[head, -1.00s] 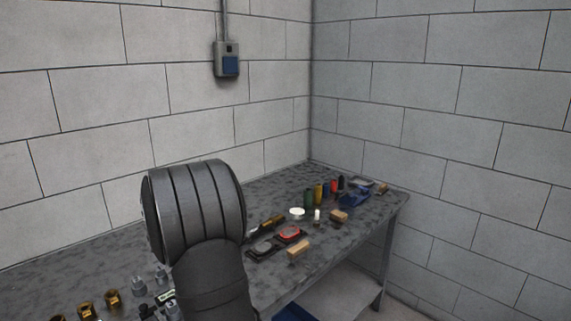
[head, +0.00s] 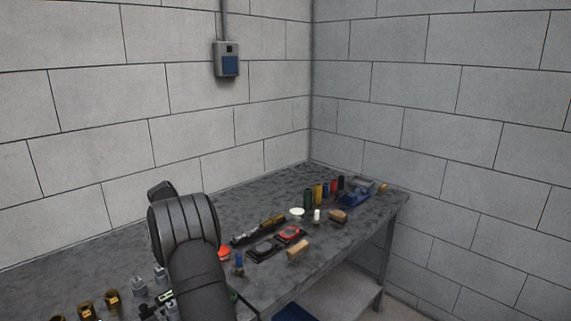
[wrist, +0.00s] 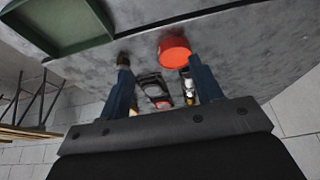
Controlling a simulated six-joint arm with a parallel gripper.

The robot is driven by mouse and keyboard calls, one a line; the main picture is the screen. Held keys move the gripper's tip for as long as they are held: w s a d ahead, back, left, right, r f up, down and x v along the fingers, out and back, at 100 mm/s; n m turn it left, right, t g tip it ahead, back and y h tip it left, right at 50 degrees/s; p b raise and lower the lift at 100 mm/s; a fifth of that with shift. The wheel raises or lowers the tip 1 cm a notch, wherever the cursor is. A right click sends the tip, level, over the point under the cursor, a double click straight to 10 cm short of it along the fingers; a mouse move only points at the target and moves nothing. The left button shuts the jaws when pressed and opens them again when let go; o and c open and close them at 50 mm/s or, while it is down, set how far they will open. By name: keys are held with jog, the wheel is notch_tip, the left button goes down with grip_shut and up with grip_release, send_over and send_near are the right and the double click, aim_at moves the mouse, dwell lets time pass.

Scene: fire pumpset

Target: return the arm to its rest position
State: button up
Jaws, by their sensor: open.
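My arm (head: 185,220) stands over the near left part of the grey workbench (head: 345,215) in the head view. It hides part of the bench top. In the wrist view, my gripper (wrist: 159,66) shows two blue fingers spread wide apart, with nothing held between them. Beyond the fingers, an orange-red round thing (wrist: 174,50) lies on the bench; a red thing beside my arm (head: 223,254) in the head view may be the same one.
A green tray (wrist: 75,45) lies at upper left in the wrist view. Brass fittings (head: 85,308) stand at the bench's near left. Dark gauge-like items (head: 265,249), a wooden block (head: 298,250) and several coloured cylinders (head: 318,194) stand farther right. Block walls enclose the bench.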

jog(key=shift+w+a+f, duration=0.1)
jog(key=shift+a+f, duration=0.45)
jog(key=shift+a, duration=0.35)
jog(key=shift+a+f, duration=0.5)
jog(key=shift+a, duration=0.35)
jog(key=shift+o, duration=0.2)
